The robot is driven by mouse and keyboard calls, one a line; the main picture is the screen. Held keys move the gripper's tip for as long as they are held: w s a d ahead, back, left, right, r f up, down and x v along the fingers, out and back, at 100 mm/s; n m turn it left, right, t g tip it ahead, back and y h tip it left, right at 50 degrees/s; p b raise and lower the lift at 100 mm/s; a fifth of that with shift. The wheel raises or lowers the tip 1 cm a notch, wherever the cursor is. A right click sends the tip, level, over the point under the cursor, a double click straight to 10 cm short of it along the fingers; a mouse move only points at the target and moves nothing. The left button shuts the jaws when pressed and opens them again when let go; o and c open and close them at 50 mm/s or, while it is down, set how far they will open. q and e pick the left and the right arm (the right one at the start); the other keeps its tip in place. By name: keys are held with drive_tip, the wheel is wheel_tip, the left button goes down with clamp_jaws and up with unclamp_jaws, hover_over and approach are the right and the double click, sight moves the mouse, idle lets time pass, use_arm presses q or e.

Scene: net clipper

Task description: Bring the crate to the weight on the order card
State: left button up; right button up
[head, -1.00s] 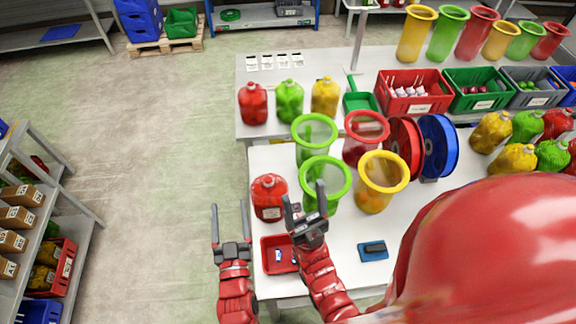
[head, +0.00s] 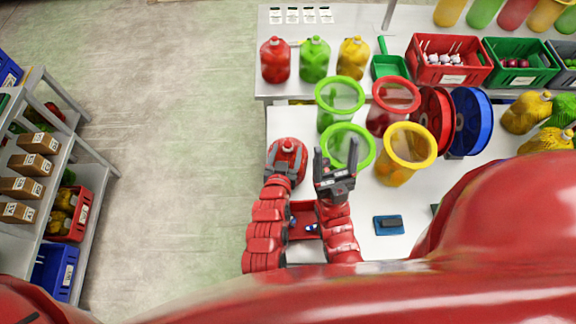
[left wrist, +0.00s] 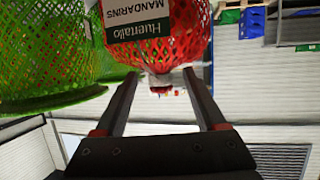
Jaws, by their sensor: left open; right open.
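My left gripper (head: 287,163) is open at a filled red net bag (head: 289,147) at the left edge of the near table. In the left wrist view the red bag (left wrist: 170,40), labelled "Huertalio MANDARINS", has its narrow end between the open fingertips (left wrist: 160,80); contact cannot be told. My right gripper (head: 335,165) is open and empty, just in front of a green-rimmed net tube (head: 350,130). A red crate (head: 424,73) and a green crate (head: 497,73) stand on the far table. Several white cards (head: 300,15) lie there; their writing is too small to read.
A red tray (head: 298,208) is partly hidden under my arms. Yellow-rimmed (head: 408,133) and red-rimmed (head: 394,88) net tubes stand close to the right. A blue pad (head: 388,224) lies on the near table. Shelves with boxes (head: 34,164) are far left; the floor between is clear.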

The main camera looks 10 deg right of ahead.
use_arm(q)
drive_tip(key=shift+w+d, duration=0.15)
drive_tip(key=shift+w, duration=0.1)
drive_tip(key=shift+w+d+f+b, duration=0.1)
drive_tip(key=shift+w+f+b, duration=0.2)
drive_tip(key=shift+b, duration=0.2)
drive_tip(key=b+x, duration=0.2)
drive_tip(key=x, duration=0.2)
drive_tip(key=shift+r, duration=0.1)
drive_tip(key=shift+w+r, duration=0.1)
drive_tip(key=shift+w, duration=0.15)
drive_tip(key=shift+s+r, duration=0.1)
drive_tip(key=shift+c, duration=1.3)
clamp_jaws()
drive_tip(key=shift+s+f, duration=0.15)
drive_tip(key=shift+f, duration=0.1)
